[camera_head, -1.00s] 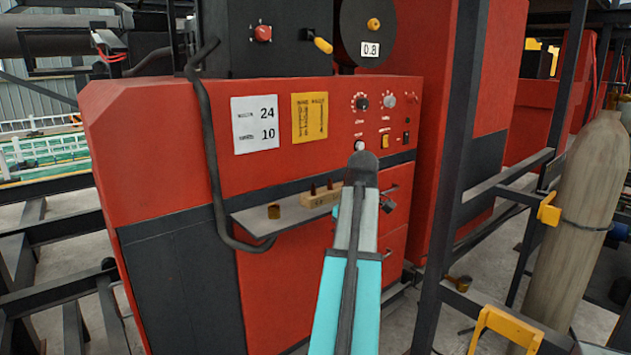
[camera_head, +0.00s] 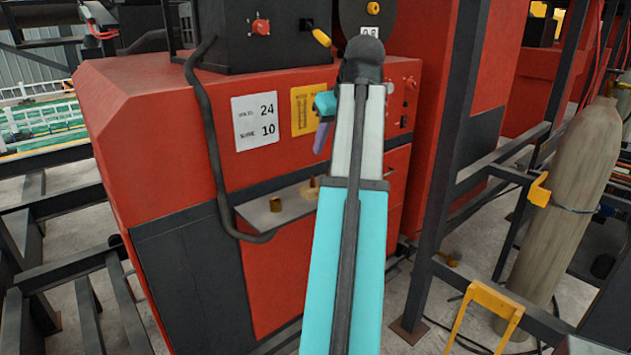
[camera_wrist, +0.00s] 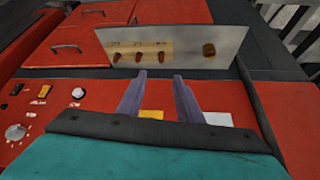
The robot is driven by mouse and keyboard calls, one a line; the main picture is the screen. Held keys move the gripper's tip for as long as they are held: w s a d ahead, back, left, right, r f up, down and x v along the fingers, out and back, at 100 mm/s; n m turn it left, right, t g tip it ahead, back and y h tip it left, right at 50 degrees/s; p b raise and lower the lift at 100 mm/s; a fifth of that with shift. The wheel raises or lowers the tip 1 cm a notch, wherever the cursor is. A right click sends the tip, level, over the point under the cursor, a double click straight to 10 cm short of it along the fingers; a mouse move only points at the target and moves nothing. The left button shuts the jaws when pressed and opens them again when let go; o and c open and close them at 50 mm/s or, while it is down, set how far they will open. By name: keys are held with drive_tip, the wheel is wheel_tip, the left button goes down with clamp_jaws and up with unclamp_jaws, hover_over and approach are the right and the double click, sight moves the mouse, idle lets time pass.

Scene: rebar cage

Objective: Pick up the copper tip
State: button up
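Several small copper tips (camera_wrist: 138,56) stand in a row in a pale wooden block (camera_wrist: 125,48) on the grey shelf of the red machine. In the head view my arm hides most of that block (camera_head: 308,190). My gripper (camera_wrist: 161,76) has two purple fingers, apart with nothing between them. In the wrist view the fingertips lie just below the shelf's picture edge, near the row of tips, and do not touch them. In the head view one purple finger (camera_head: 322,137) shows left of my arm, above the shelf.
A brass cup-like piece (camera_wrist: 209,49) sits on the shelf (camera_wrist: 226,40) beside the block. A dark hose (camera_head: 212,150) hangs at the shelf's left end. A dark steel post (camera_head: 455,150) and a gas cylinder (camera_head: 560,220) stand to the right.

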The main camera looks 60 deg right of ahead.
drive_tip(key=shift+f, duration=0.15)
drive_tip(key=p, duration=0.2)
approach(313, 184)
drive_tip(key=shift+w+d+f, duration=0.55)
drive_tip(key=shift+w+d, duration=0.05)
drive_tip(key=shift+d, duration=0.1)
drive_tip(key=shift+w+f, duration=0.1)
drive_tip(key=shift+p+x, duration=0.85)
drive_tip(key=shift+x, duration=0.45)
drive_tip(key=shift+p+x, duration=0.3)
drive_tip(key=shift+x, duration=0.85)
drive_tip(key=shift+c, duration=0.2)
clamp_jaws()
